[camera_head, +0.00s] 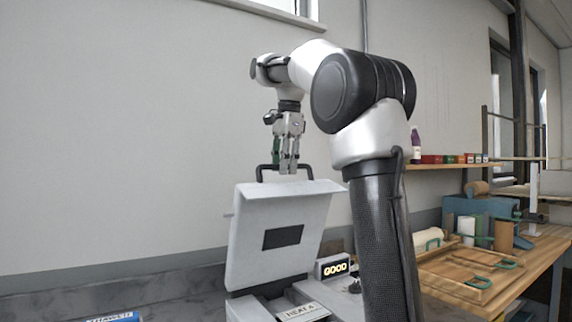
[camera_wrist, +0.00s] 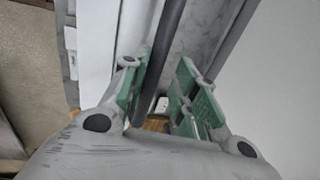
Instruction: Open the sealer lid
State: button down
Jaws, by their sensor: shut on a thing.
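The sealer lid (camera_head: 252,245) is a light grey panel with a dark window, raised and tilted up steeply above the sealer body (camera_head: 250,307). A black bar handle (camera_head: 261,173) stands on its top edge. My gripper (camera_head: 288,168) is at this handle, pointing down, with its fingers around the bar. In the wrist view the dark handle bar (camera_wrist: 158,60) runs between the green-padded fingers of my gripper (camera_wrist: 160,95). The exact contact of the pads on the bar is hard to see.
A small display reading GOOD (camera_head: 334,267) stands right of the sealer. A wooden bench (camera_head: 540,250) at the right holds a tray (camera_head: 470,262), rolls and a blue machine (camera_head: 482,207). A shelf with small coloured boxes (camera_head: 455,159) is on the wall. A plain wall is behind the lid.

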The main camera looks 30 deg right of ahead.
jog(key=shift+w+r, duration=0.1)
jog(key=shift+w, duration=0.3)
jog(key=c, duration=1.5)
grip_release()
jog(key=shift+o, duration=0.2)
jog(key=shift+w, duration=0.15)
jog(key=r, duration=0.2)
jog(key=s+r, duration=0.1)
jog(key=r, duration=0.4)
jog(key=shift+s+r, duration=0.1)
jog(key=shift+s, duration=0.2)
